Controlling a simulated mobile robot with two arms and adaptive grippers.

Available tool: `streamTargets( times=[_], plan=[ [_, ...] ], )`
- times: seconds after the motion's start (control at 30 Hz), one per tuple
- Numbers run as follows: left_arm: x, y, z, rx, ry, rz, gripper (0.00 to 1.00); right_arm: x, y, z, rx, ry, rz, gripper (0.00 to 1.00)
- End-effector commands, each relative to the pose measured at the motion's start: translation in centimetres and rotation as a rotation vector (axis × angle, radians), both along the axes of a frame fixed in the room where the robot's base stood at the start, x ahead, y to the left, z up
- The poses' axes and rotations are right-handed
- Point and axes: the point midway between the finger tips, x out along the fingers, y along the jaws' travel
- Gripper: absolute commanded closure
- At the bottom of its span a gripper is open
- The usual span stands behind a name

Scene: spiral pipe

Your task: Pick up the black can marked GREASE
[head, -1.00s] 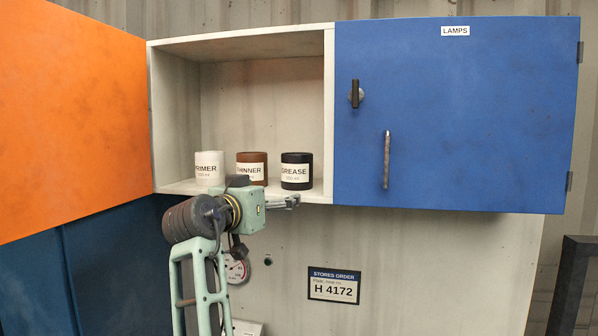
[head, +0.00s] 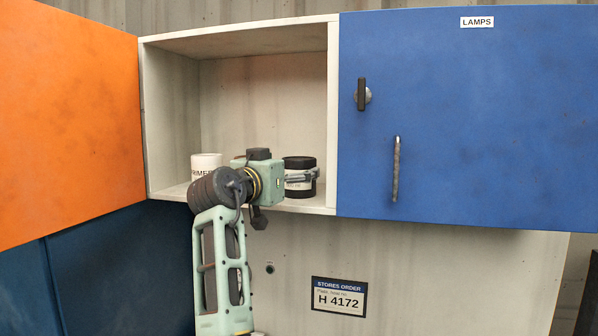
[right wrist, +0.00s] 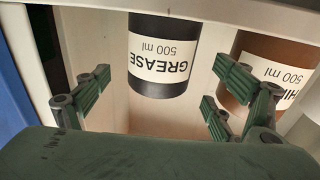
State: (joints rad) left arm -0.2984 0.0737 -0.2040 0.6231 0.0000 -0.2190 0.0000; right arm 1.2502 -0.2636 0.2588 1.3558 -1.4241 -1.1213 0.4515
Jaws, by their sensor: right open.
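The black can marked GREASE (head: 299,163) stands upright on the floor of the open cabinet, at the right of its row. In the right wrist view the black can (right wrist: 165,75) appears upside down, its label facing my gripper. My right gripper (head: 303,176) is in front of the can in the head view and covers part of its label. In the right wrist view the open fingers of the right gripper (right wrist: 158,92) are spread to either side of the can's line, with the can just beyond them. My left gripper is out of view.
A white can (head: 205,165) stands at the left of the shelf. A brown can (right wrist: 272,68) is beside the black one, hidden by my arm in the head view. The cabinet (head: 333,120) has a wall close right of the black can. A blue LAMPS door (head: 470,120) is shut; an orange door (head: 65,120) stands left.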

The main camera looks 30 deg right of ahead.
Motion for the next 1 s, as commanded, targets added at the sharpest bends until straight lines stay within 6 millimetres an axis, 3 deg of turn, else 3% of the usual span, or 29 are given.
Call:
streamTargets(
  times=[0.03,0.23,0.6,1.0],
  plan=[
    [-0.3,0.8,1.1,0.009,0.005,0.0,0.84,0.3,-0.7,0.6,0.0,0.004,-0.003,0.13],
    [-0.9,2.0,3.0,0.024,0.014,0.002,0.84,1.6,-3.0,0.8,0.0,0.004,-0.004,0.13],
    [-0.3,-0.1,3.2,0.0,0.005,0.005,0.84,2.1,-3.9,0.3,0.001,0.0,-0.001,0.14],
    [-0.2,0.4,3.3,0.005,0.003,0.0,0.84,2.1,-3.9,0.4,0.001,0.0,-0.002,0.49]
  ],
)
